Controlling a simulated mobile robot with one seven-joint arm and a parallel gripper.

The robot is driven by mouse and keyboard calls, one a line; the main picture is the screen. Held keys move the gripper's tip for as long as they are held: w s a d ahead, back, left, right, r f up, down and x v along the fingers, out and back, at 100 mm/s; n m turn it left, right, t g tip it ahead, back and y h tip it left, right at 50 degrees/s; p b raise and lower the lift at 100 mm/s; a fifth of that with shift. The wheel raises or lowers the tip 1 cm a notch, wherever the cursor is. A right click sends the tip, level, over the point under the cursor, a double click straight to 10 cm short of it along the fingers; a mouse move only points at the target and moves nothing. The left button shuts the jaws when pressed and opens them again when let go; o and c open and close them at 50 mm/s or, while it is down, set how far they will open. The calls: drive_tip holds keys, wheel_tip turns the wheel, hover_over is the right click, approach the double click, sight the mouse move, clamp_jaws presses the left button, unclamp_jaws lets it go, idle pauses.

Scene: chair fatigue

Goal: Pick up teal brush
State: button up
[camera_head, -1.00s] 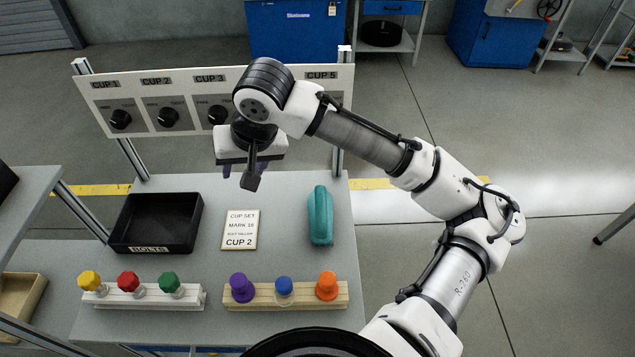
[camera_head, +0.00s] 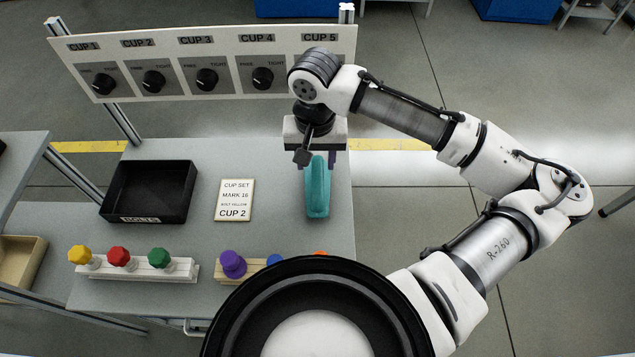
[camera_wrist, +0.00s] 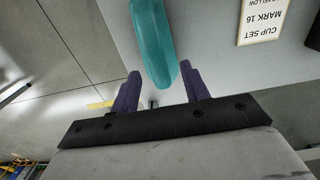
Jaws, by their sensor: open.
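The teal brush (camera_head: 317,188) lies on the right part of the grey table, lengthwise toward my body. My gripper (camera_head: 318,160) is over its far end in the head view, and the gripper body hides part of that end. In the wrist view, the teal brush (camera_wrist: 154,42) reaches down from the top edge to between the two purple fingers of my gripper (camera_wrist: 160,82).
A black bolts tray (camera_head: 150,192) and a sign card (camera_head: 234,199) lie left of the brush. Racks with coloured knobs (camera_head: 132,267) stand along the near edge. A dial panel (camera_head: 205,62) stands behind the table. My own round black body part covers the near right.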

drive_tip(key=shift+s+d+f+p, duration=0.1)
drive_tip(key=shift+f+p, duration=0.1)
drive_tip(key=shift+f, duration=1.15)
drive_tip(key=shift+d+f+p, duration=0.1)
drive_tip(key=shift+f+p, duration=0.05)
drive_tip(key=shift+f, duration=1.2)
clamp_jaws()
drive_tip(key=shift+r, duration=0.1)
wheel_tip(320, 180, up, 20)
